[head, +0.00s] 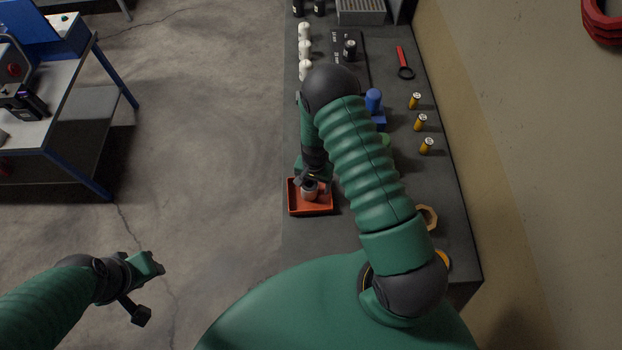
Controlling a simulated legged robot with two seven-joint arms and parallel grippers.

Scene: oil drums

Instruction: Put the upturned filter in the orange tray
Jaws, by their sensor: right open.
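The orange tray (296,209) lies on the dark bench near its left edge.
Several white filters (305,50) stand along the bench's left edge. A black filter (349,49) stands on a dark board. My right arm hides the bench's middle.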

